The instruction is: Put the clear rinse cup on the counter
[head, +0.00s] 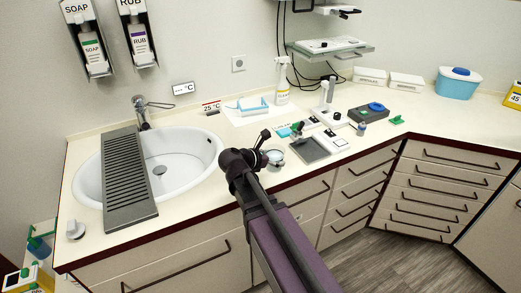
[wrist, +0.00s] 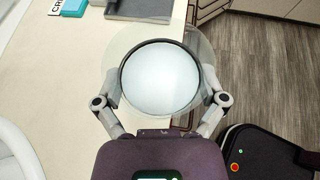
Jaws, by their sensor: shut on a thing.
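The clear rinse cup (wrist: 161,77) is between the fingers of my gripper (wrist: 160,98) in the wrist view. It has a see-through wall, a dark ring and a pale round middle, seen from above. One finger lies on each side of it. In the head view the cup (head: 274,157) shows beside my gripper (head: 262,150), near the front edge of the counter (head: 205,192). In the wrist view the cup overlaps the counter's front edge. I cannot tell whether its base touches the counter.
A white sink (head: 190,160) with a dark grey drain rack (head: 122,178) lies left. A grey tray (head: 308,149) and a teal block (head: 284,132) stand close to the cup. Bare counter lies between sink and cup. Drawers (head: 355,185) are below.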

